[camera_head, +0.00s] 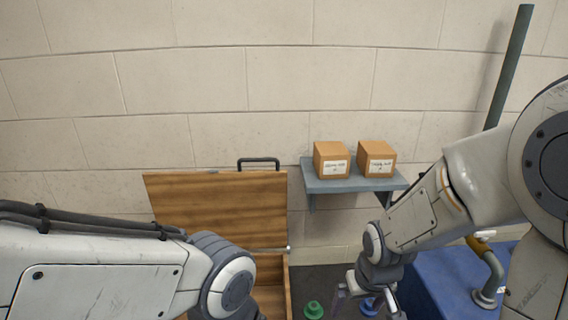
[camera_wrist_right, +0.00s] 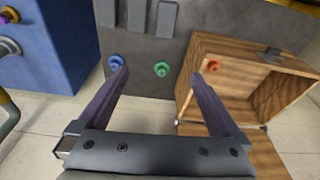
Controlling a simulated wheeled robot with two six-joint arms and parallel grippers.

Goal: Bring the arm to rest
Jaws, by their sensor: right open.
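My right gripper (camera_head: 366,299) hangs at the lower right of the head view, partly cut off by the bottom edge. In the right wrist view my right gripper (camera_wrist_right: 160,88) has its two fingers spread wide with nothing between them. My left arm comes in from the left of the head view, and its gripper is out of frame. A green motor (camera_head: 314,310) and a blue motor (camera_head: 369,306) are near the bottom edge. The wrist view shows the blue motor (camera_wrist_right: 116,62), the green motor (camera_wrist_right: 161,69) and an orange motor (camera_wrist_right: 213,66) inside the box.
An open wooden box (camera_head: 217,207) with a raised lid stands left of centre. Two cardboard boxes (camera_head: 332,160) (camera_head: 377,159) sit on a wall shelf (camera_head: 350,184). A blue cabinet (camera_head: 445,285) with a pipe stands at the right. The wall rises behind.

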